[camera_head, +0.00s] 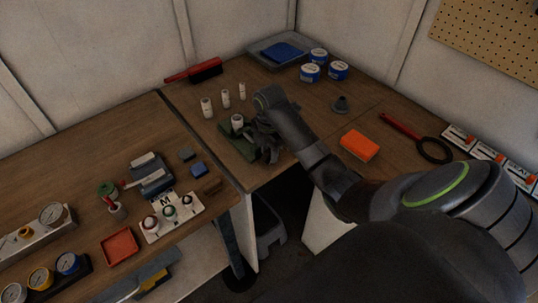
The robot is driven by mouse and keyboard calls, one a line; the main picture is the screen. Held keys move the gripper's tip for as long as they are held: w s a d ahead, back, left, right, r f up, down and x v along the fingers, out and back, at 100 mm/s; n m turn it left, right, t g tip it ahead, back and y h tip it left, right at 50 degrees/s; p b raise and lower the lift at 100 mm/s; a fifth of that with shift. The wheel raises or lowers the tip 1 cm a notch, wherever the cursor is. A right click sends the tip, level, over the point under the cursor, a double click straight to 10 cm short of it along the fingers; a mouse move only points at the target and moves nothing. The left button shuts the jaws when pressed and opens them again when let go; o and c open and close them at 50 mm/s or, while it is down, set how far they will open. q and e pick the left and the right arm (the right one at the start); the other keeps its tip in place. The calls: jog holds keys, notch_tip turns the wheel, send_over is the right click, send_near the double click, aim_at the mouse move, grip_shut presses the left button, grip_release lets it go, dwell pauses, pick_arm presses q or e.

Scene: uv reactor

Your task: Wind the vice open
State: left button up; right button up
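A dark green block that looks like the vice (241,146) sits near the front edge of the right-hand table. A white capped vial (237,121) stands upright at it; I cannot tell whether the jaws clamp it. My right gripper (266,148) is at the right end of the vice, pointing down. Its dark fingers are small and blend with the vice, so I cannot tell whether they are open or closed on a handle. The vice's handle is not clearly visible. My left gripper is not in view.
White vials (207,107) stand behind the vice. Blue-and-white tins (310,72) and a brush (206,70) are behind. A button panel (171,214) is on the left table.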

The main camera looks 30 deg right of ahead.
jog(key=shift+f, duration=0.2)
jog(key=shift+c, duration=0.3)
grip_shut()
jog(key=shift+a, duration=0.1)
